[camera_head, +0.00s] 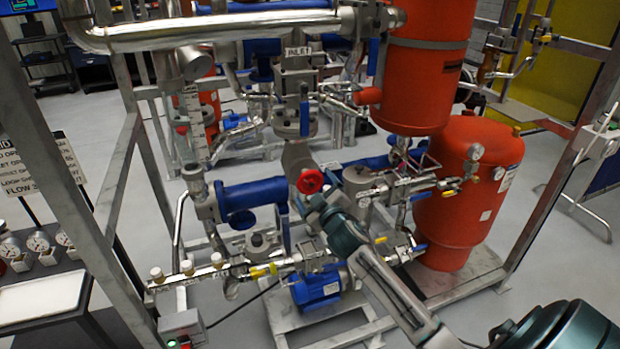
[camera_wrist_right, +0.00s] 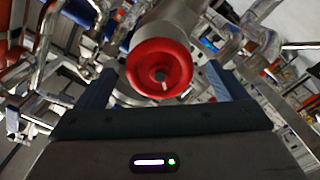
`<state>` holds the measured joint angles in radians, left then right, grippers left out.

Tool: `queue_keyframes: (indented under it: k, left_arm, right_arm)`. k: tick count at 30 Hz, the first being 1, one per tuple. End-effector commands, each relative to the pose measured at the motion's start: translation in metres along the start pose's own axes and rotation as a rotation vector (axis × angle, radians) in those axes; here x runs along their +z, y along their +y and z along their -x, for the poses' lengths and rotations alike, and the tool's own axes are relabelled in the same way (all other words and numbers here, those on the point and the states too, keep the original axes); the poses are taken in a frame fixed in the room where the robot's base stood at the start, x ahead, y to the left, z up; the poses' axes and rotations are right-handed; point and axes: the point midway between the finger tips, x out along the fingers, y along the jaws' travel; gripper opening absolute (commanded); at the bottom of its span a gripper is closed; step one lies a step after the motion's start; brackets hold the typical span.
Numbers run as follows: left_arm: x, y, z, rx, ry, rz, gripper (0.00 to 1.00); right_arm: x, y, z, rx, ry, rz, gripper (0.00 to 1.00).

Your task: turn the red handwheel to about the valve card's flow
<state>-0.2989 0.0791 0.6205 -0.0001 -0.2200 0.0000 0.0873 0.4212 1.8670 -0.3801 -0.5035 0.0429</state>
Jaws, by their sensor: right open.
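The red handwheel (camera_head: 310,180) sits on the end of a grey valve body, near the middle of the head view. In the right wrist view the handwheel (camera_wrist_right: 145,68) faces the camera, with its round hub showing. My right gripper (camera_head: 312,206) reaches in from the lower right, just below the handwheel. In the wrist view its two fingers stand apart on either side of the handwheel, with a visible gap each side. A white card (camera_head: 38,168) with black text, including "FLOW", is cut off at the left edge. My left gripper is not in view.
Steel frame posts (camera_head: 70,170) stand at the left. Blue pipe sections (camera_head: 250,195) and a blue motor (camera_head: 316,289) lie around and below the handwheel. Large orange tanks (camera_head: 462,205) stand to the right. Gauges (camera_head: 40,242) sit at the lower left.

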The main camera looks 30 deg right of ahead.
Motion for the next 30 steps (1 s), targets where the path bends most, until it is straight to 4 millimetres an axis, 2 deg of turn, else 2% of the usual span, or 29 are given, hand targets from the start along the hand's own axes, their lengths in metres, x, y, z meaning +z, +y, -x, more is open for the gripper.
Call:
queue_keyframes:
  k: [3, 7, 18, 20, 25, 30]
  left_arm:
    - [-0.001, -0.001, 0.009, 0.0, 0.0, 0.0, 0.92]
    - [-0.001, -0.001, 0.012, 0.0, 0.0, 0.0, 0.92]
    - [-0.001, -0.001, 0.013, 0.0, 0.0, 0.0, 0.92]
    - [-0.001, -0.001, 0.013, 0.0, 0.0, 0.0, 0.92]
    - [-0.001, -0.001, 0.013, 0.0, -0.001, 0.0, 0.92]
    - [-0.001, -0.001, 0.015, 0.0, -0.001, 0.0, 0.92]
  right_arm:
    - [-0.002, 0.002, -0.018, 0.0, -0.001, -0.001, 0.92]
    - [-0.001, 0.0, -0.029, -0.001, -0.001, -0.001, 0.92]
    - [0.0, -0.001, -0.034, -0.001, 0.001, 0.0, 0.92]
    - [0.0, -0.001, -0.034, -0.001, 0.0, 0.0, 0.82]
    - [0.0, -0.001, -0.034, -0.001, 0.0, 0.0, 0.49]
    - [0.0, 0.0, -0.034, -0.001, 0.0, 0.028, 0.48]
